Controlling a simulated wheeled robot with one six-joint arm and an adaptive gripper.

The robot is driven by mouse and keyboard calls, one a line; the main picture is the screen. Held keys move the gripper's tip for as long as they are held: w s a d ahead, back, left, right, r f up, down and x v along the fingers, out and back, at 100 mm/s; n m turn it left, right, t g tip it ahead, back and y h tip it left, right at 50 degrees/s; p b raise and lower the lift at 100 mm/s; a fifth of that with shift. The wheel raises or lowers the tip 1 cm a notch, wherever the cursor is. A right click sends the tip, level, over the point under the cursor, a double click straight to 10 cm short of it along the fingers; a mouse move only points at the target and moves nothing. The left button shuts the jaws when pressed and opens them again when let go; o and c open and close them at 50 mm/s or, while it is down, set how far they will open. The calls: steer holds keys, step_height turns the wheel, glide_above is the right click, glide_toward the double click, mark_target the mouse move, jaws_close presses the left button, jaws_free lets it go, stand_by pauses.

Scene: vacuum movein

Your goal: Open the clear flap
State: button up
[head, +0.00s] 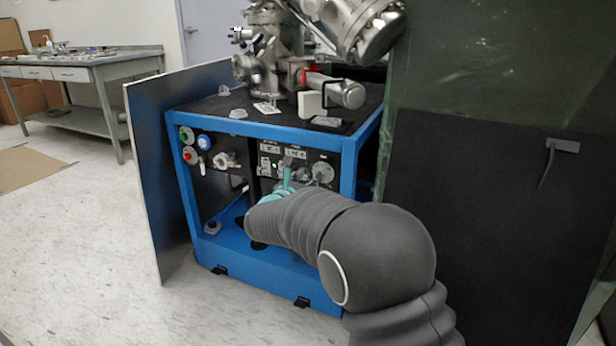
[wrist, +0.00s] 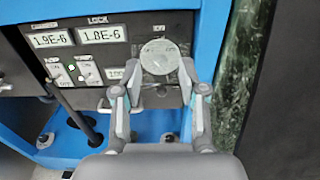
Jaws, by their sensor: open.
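The clear flap (wrist: 160,57) appears as a pale, round, see-through cover on the black control panel, right of the two number displays in the wrist view. A round pale fitting on the same panel also shows in the head view (head: 322,172). My gripper (wrist: 160,75) is open in front of the panel, with one finger on each side of the flap's lower part. I cannot tell whether either fingertip touches the flap. In the head view my arm hides most of the gripper (head: 288,185).
The panel sits in a blue frame (head: 349,175) with steel vacuum parts (head: 262,45) on top. Small switches (wrist: 80,73) lie left of the flap. A blue upright (wrist: 210,45) is close on the right. A dark board (head: 470,210) stands right of my arm.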

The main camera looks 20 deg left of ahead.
steer(key=shift+w, duration=0.1)
jaws_close()
jaws_free()
steer(key=s, duration=1.2)
steer(key=shift+a, duration=0.45)
